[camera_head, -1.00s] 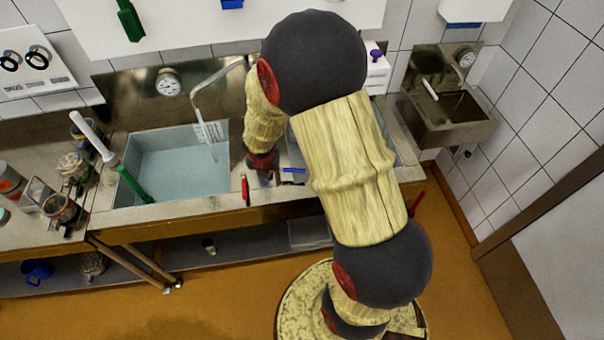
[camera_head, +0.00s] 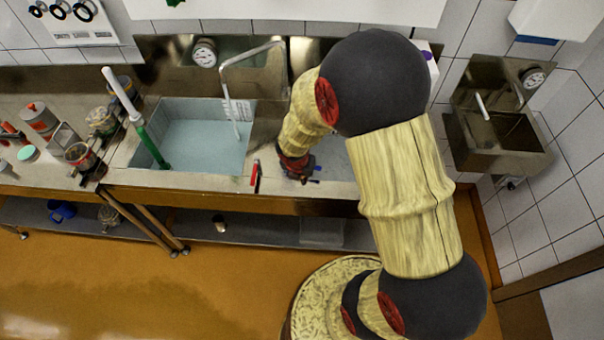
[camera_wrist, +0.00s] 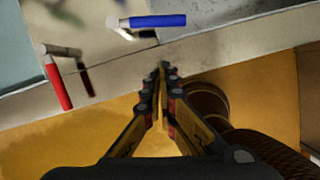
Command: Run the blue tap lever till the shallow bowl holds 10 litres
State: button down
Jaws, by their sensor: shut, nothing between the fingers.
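The blue tap lever (camera_wrist: 158,21) lies sideways above the steel counter in the wrist view; in the head view only small blue bits show beside my gripper. My gripper (camera_wrist: 163,72) is shut and empty, its tips near the counter's front edge, apart from the blue lever. It also shows in the head view (camera_head: 300,170). A red lever (camera_head: 255,177) stands to the left and also shows in the wrist view (camera_wrist: 57,85). The right basin (camera_head: 334,160) is mostly hidden behind my arm. I cannot tell which basin is the shallow bowl, nor its level.
The left basin (camera_head: 180,110) holds pale water, with a green-and-white tool (camera_head: 140,125) leaning in it. A bent spout (camera_head: 252,54) hangs over it. A round dial (camera_head: 204,53) is behind. Jars crowd the left counter. A small wall sink (camera_head: 497,135) is at right.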

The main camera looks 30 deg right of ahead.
jog(key=b+x, duration=0.1)
jog(key=x, duration=0.2)
jog(key=shift+f, duration=0.35)
jog(key=shift+w+d+p, duration=0.3)
jog(key=shift+w+d, duration=0.6)
jog(key=shift+d, duration=0.05)
jog(key=shift+w+d+f, duration=0.15)
jog(key=shift+w+d, duration=0.3)
jog(key=shift+d, duration=0.05)
jog(key=shift+w+d+n+p, duration=0.3)
jog(key=shift+d+p, duration=0.1)
jog(key=shift+p, duration=0.55)
jog(key=shift+w+d, duration=0.1)
jog(key=shift+d, duration=0.1)
jog(key=shift+a, duration=0.1)
